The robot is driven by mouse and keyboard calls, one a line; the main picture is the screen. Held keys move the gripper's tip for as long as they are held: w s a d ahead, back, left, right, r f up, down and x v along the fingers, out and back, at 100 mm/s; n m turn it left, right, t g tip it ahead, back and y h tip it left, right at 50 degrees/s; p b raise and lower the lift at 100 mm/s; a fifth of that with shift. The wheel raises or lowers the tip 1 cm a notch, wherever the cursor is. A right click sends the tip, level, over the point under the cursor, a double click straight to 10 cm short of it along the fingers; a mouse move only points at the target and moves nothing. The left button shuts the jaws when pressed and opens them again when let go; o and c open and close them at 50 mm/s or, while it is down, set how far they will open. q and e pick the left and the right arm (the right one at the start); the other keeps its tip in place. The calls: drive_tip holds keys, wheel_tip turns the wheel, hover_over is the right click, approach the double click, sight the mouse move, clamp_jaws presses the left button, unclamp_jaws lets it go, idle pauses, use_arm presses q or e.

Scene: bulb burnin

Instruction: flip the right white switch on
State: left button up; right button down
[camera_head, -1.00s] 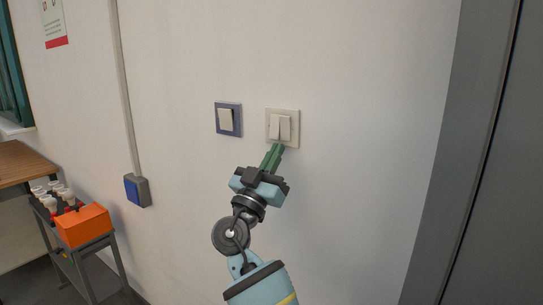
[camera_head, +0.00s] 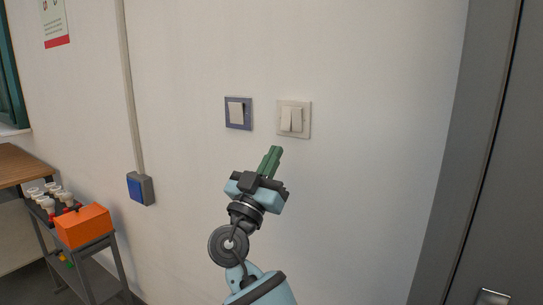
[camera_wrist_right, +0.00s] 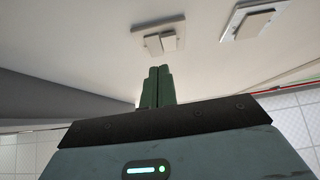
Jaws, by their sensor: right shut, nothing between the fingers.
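The white switch plate (camera_head: 307,120) is on the wall and holds two rockers side by side. The right white switch (camera_head: 297,119) and the left rocker (camera_head: 286,121) look offset from each other, as if tilted differently. In the wrist view the white plate (camera_wrist_right: 148,47) lies ahead of the fingertips, with its rockers also at uneven angles. My right gripper (camera_head: 275,151) has its green fingers pressed together, with nothing between them. The tips are below and left of the plate, apart from it. The right gripper also shows in the wrist view (camera_wrist_right: 159,70). My left gripper is out of view.
A blue-framed switch (camera_head: 238,113) is left of the white plate. A blue-buttoned box (camera_head: 140,188) hangs lower on the wall. At the left, a cart carries an orange box (camera_head: 83,226) and several bulbs (camera_head: 49,192). A grey door (camera_head: 500,170) stands at the right.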

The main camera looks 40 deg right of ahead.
drive_tip(key=s+a+f+b, duration=0.1)
drive_tip(key=a+f+b, duration=0.1)
drive_tip(key=f, duration=0.4)
drive_tip(key=shift+s+a+f+b, duration=0.3)
drive_tip(key=shift+a+f+b, duration=0.1)
drive_tip(key=shift+a, duration=0.45)
